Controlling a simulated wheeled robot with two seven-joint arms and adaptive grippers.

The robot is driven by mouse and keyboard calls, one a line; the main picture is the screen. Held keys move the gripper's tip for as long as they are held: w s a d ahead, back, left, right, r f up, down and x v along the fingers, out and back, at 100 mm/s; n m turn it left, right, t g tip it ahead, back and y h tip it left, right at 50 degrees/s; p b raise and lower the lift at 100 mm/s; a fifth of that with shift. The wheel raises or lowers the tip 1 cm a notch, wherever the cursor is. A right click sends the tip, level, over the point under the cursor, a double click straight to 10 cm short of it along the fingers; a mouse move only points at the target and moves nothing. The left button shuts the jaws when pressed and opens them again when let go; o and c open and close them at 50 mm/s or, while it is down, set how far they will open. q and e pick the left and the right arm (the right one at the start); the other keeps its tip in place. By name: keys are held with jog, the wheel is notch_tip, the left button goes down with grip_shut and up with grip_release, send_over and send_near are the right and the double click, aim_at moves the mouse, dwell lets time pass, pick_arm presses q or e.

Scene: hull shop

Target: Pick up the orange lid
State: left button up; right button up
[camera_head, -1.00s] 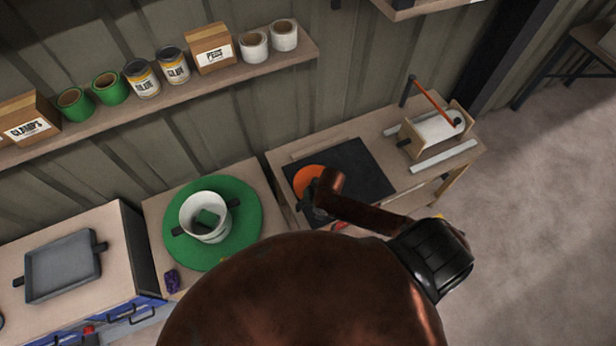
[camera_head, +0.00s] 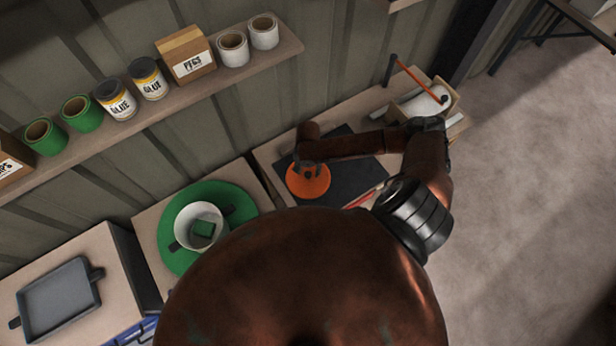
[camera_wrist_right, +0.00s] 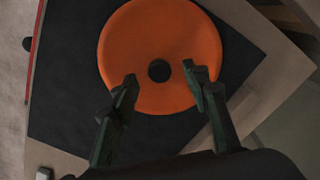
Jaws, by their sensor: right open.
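The orange lid (camera_head: 312,186) is a flat round disc lying on a black mat (camera_head: 362,174) on the right-hand bench. In the right wrist view the lid (camera_wrist_right: 160,35) fills the upper middle, with a dark round spot, a hole or knob, at its centre (camera_wrist_right: 159,71). My right gripper (camera_head: 307,174) is over the lid in the head view. In the right wrist view my right gripper (camera_wrist_right: 159,87) is open, its two fingers apart on either side of the dark centre. I cannot tell whether the fingers touch the lid. My left gripper is not in view.
A white pot (camera_head: 190,222) stands on a green round board (camera_head: 236,193) to the left. A grey tray (camera_head: 50,300) lies further left. A roll holder (camera_head: 424,101) stands at the bench's right end. A shelf (camera_head: 200,101) with cans and boxes runs above.

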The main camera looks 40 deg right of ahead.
aim_at(308, 176)
notch_tip(308, 176, down, 2)
jog(key=shift+f, duration=0.1)
jog(key=c, duration=0.6)
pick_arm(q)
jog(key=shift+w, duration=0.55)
pick_arm(e)
grip_shut()
